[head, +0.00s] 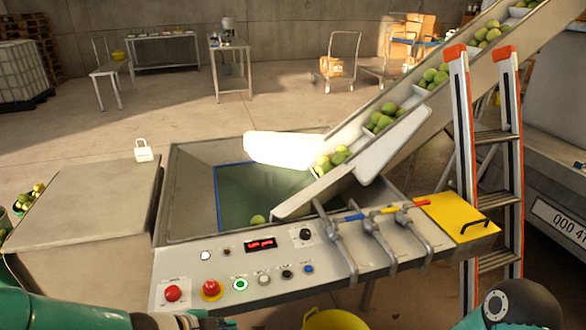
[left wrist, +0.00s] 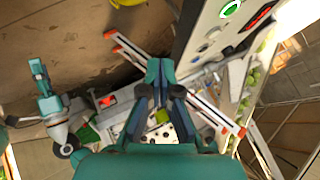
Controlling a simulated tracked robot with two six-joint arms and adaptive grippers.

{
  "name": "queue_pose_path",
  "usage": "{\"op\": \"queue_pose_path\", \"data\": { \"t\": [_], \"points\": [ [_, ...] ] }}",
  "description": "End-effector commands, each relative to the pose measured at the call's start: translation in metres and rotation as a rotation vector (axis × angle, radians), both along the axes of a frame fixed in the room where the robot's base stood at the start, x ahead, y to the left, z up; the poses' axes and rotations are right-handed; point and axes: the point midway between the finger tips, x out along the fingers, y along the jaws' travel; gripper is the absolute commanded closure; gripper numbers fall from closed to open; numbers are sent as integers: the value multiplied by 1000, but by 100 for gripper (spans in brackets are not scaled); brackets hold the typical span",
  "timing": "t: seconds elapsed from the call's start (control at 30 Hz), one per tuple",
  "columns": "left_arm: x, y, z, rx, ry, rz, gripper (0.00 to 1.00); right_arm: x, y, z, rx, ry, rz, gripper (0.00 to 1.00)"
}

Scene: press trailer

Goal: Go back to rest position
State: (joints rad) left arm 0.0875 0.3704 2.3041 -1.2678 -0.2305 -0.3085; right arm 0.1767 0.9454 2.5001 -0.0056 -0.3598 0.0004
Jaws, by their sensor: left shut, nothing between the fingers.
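My left gripper (left wrist: 160,72) shows in the left wrist view with its two teal fingers together and nothing between them. In the head view my left arm comes in at the bottom left, below the press control panel (head: 330,262), and its gripper end is cut by the lower edge. A joint of my right arm shows at the bottom right of the head view. In the left wrist view a teal and grey arm end at the far left looks like my right gripper (left wrist: 39,74); it is too small to tell its jaws.
The panel with its buttons and valve levers lies close in front of my left arm. A hopper (head: 190,200) and a conveyor (head: 460,75) with green fruit rise behind it. A ladder (head: 463,160) stands at the right. A yellow bucket (head: 335,319) is below the panel.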

Motion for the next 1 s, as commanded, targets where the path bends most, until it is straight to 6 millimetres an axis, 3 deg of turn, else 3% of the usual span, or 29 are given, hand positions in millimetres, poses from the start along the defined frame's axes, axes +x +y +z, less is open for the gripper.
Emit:
{"op": "queue_pose_path", "data": {
  "t": [0.37, 0.57, 0.7, 0.8, 1.0],
  "points": [
    [-54, -22, -95, -119, 347, 151, 100, 0, 0, 4, 0, 0, 0, 32],
    [-108, -36, -155, -236, 669, 463, 100, 0, 0, 7, 0, 0, 0, 32],
    [-155, -39, -192, -295, 913, 812, 100, 0, 0, 9, 0, 0, 0, 32],
    [-175, -35, -205, -315, 1010, 1047, 100, 0, 0, 9, 0, 0, 0, 32],
    [-179, -22, -210, -360, 1046, 1332, 100, 0, 0, 8, 0, 0, 0, 32]
  ]
}}
